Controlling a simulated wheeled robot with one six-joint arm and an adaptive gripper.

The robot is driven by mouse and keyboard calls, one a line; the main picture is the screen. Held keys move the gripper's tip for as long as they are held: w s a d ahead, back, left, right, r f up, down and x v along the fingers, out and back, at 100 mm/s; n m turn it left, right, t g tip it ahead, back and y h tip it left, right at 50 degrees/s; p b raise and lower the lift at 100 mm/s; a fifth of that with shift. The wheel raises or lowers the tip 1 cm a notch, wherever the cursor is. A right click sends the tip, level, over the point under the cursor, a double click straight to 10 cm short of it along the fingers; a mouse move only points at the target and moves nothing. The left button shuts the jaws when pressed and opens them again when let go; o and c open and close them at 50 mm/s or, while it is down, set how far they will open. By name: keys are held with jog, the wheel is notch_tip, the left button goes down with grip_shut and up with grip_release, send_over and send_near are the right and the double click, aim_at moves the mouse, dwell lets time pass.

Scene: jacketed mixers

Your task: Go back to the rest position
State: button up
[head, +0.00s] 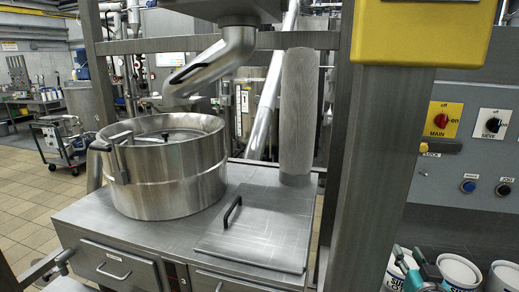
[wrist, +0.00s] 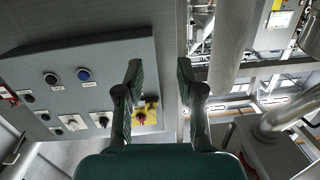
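My gripper (wrist: 159,72) is open in the wrist view, its two dark green fingers spread with nothing between them. In the head view my gripper (head: 410,258) shows at the lower right edge, in front of white buckets and below the grey control panel (head: 472,165). In the wrist view the panel (wrist: 70,95) appears upside down, to the left of and behind the fingers. Its red MAIN switch on a yellow plate (head: 440,120) also shows by the left finger in the wrist view (wrist: 141,118). I cannot judge the gripper's exact distance from the panel.
A steel mixer bowl (head: 165,170) stands on a steel cabinet (head: 150,230), with a flat handled lid (head: 258,232) beside it. A steel post (head: 375,170) rises between cabinet and panel. White buckets (head: 460,272) stand at the lower right. A cart (head: 62,140) is far left.

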jog(key=shift+y, duration=0.5)
jog(key=s+a+f, duration=0.2)
jog(key=s+f, duration=0.1)
jog(key=f, duration=0.1)
jog(key=s+a+f, duration=0.2)
jog(key=s+f, duration=0.1)
jog(key=f, duration=0.1)
jog(key=s+a+f, duration=0.2)
jog(key=s+f, duration=0.1)
jog(key=f, duration=0.1)
jog(key=shift+s+a+f, duration=0.3)
jog(key=shift+a+f, duration=0.05)
jog(key=s+a+f+n, duration=0.1)
jog(key=s+a+f, duration=0.2)
jog(key=s, duration=0.5)
jog(key=s+a+f+g+y, duration=0.1)
jog(key=s+a+f, duration=0.2)
jog(key=s, duration=0.4)
jog(key=s+a+f+n, duration=0.1)
jog(key=s+a+f, duration=0.15)
jog(key=s, duration=0.55)
jog(key=s+a+r+n+y, duration=0.1)
jog(key=s+a+r, duration=0.1)
jog(key=s, duration=1.2)
jog(key=shift+a+r+g+y, duration=0.15)
jog(key=shift+r+g+y, duration=0.2)
jog(key=shift+g+y, duration=0.05)
jog(key=shift+s, duration=0.1)
